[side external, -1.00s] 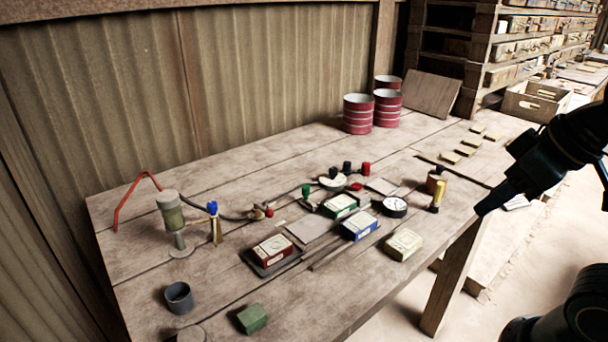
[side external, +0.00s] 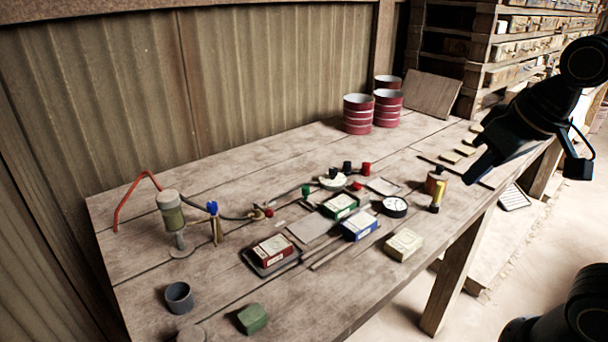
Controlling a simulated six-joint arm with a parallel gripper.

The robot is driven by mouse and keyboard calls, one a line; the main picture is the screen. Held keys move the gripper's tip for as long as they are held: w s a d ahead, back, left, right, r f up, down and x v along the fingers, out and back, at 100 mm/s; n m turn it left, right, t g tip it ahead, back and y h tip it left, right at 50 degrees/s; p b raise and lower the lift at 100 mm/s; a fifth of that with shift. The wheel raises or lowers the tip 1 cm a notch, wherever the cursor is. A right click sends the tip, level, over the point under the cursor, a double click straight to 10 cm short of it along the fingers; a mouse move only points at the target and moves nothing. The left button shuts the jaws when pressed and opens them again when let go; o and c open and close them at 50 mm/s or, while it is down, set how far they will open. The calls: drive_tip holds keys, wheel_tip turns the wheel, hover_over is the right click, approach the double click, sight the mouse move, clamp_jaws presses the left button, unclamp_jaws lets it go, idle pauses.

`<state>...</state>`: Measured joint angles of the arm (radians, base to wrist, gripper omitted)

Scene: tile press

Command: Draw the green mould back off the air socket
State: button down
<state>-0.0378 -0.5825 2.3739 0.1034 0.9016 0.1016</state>
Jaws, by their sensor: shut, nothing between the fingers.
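A gauge (side external: 394,207), a yellow-handled tool (side external: 437,196) and a cream block (side external: 403,244) stand between my gripper and the moulds. A hand pump (side external: 173,222), grey cup (side external: 179,297) and plain green block (side external: 252,319) are at left. Red drums (side external: 358,114) stand behind.

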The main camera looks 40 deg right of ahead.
sight(345, 201)
drive_tip(key=w+f+m+g+h, duration=0.15)
drive_tip(key=w+m, duration=0.25)
drive_tip(key=w, duration=0.7)
drive_tip(key=w+f+m+g+h, duration=0.15)
drive_tip(key=w+m, duration=0.35)
drive_tip(key=w, duration=0.6)
drive_tip(key=w+a+f+m+h, duration=0.1)
drive_tip(key=w+a+f+m, duration=0.1)
drive_tip(key=f, duration=0.4)
drive_tip(key=w+a+f+m+g+h, duration=0.1)
drive_tip(key=w+a+f+m, duration=0.1)
drive_tip(key=w+f, duration=0.3)
drive_tip(key=w+a+f+m+g+h, duration=0.1)
drive_tip(key=w+a+f+m, duration=0.1)
drive_tip(key=f, duration=0.7)
drive_tip(key=shift+w+a+m+h, duration=0.15)
drive_tip(key=shift+w+m, duration=0.15)
drive_tip(key=shift+w, duration=0.1)
drive_tip(key=shift+w+a+m+h, duration=0.1)
drive_tip(key=shift+w+m+h, duration=0.05)
drive_tip(key=shift+w+m, duration=0.2)
drive_tip(key=shift+d, duration=0.1)
drive_tip(key=shift+d+r, duration=0.1)
drive_tip(key=shift+d, duration=0.8)
drive_tip(key=d, duration=0.6)
drive_tip(key=d+f, duration=0.1)
drive_tip(key=d, duration=0.3)
drive_tip(key=shift+f, duration=0.4)
drive_tip(key=shift+f, duration=0.1)
